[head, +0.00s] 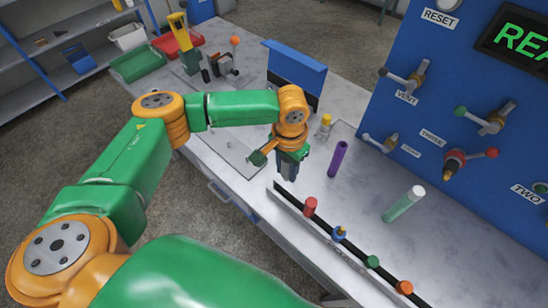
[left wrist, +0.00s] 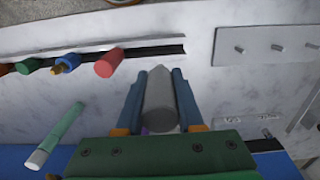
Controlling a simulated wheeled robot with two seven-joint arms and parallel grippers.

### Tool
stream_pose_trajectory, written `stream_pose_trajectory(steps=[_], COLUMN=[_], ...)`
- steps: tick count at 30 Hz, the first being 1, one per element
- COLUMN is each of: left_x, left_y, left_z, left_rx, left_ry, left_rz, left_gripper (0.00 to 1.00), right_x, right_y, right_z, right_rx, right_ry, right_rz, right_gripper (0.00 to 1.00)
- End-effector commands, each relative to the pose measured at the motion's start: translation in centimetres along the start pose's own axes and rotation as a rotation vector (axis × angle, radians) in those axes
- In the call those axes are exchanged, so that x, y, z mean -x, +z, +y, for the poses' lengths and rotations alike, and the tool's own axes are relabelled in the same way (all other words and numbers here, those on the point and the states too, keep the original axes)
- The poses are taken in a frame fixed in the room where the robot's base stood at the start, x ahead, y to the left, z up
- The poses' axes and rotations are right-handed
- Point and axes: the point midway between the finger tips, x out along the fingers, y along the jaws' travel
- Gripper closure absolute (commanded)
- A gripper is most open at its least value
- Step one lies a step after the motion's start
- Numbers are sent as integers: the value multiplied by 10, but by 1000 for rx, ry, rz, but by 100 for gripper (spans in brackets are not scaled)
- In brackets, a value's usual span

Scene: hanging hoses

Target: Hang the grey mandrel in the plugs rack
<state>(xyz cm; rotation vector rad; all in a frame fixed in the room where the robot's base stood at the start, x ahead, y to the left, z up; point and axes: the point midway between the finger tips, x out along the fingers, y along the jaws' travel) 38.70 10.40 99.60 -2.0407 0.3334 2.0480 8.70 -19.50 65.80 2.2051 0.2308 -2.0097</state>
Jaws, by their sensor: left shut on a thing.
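My left gripper (head: 287,177) points down over the table, beside the far left end of the plugs rack. In the left wrist view its two fingers (left wrist: 158,108) are shut on the grey mandrel (left wrist: 160,98), a smooth cylinder with a tapered tip. In the head view I cannot tell the mandrel apart from the fingers. The plugs rack (head: 285,193) is a black strip along the table's front edge, holding a red plug (head: 310,206), a blue one (head: 339,233), a green one (head: 372,262) and an orange one (head: 404,287). The strip's end near the gripper (left wrist: 168,50) is bare. My right gripper is out of view.
A yellow-topped bottle (head: 323,126) is behind the gripper. A grey plate with pegs (left wrist: 262,47) lies beside the rack. A blue control panel (head: 430,110) rises at the right.

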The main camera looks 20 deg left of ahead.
Motion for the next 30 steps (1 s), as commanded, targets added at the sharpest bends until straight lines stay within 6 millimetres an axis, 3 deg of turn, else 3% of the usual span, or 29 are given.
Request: stream_pose_trajectory(steps=[1, 11, 15, 21, 30], left_x=[4, -3, 2, -35, -60], left_y=[-1, -2, -2, -2, -2], left_z=[1, 0, 1, 0, 0], left_rx=[-13, -24, -22, -23, -21], left_ry=[-4, -7, -6, -8, -8], left_rz=[-3, -1, -1, -1, 1], left_gripper=[100, 100, 100, 100, 100], right_x=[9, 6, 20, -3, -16], right_y=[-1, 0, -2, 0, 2], right_z=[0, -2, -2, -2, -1], right_rx=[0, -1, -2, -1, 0], right_ry=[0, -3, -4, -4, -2], right_rz=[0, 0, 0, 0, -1], right_gripper=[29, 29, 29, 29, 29])
